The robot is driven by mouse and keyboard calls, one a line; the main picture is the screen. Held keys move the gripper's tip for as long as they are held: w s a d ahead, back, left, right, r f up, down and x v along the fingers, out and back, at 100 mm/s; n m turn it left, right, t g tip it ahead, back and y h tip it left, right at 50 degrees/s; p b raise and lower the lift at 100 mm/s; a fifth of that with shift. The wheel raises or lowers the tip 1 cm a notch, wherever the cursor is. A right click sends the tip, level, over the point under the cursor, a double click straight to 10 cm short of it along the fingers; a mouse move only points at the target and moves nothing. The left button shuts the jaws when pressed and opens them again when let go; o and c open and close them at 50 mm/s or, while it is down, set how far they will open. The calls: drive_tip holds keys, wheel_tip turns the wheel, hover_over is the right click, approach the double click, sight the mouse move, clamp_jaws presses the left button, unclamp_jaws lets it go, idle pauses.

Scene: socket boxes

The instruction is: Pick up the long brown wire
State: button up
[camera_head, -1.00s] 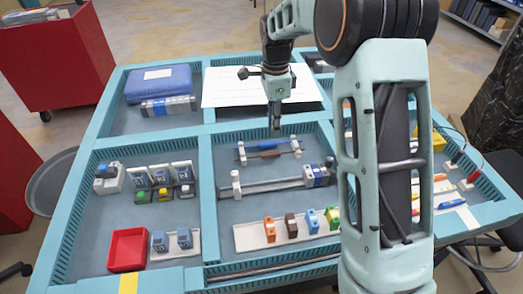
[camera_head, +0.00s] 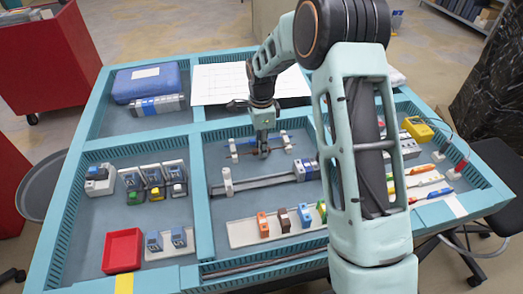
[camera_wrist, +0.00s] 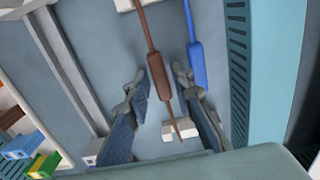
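The long brown wire (camera_wrist: 157,72) shows in the wrist view as a thin line with a thicker brown middle. It runs between the two fingers of my open gripper (camera_wrist: 160,88), with space visible on both sides. A blue wire (camera_wrist: 197,66) lies parallel, just right of the brown one, with the right fingertip close to it. In the head view my gripper (camera_head: 264,152) points down over the wires between two small white holders and hides much of them. Whether the fingertips touch anything cannot be told.
A grey bar with white end pieces (camera_head: 226,181) lies in front of the wires. A white tray (camera_head: 240,234) with several coloured blocks stands nearer. Teal dividers (camera_head: 203,200) bound the compartment. A red bin (camera_head: 122,250) sits at the left.

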drive_tip(key=shift+c, duration=0.7)
clamp_jaws()
drive_tip(key=shift+r, duration=0.15)
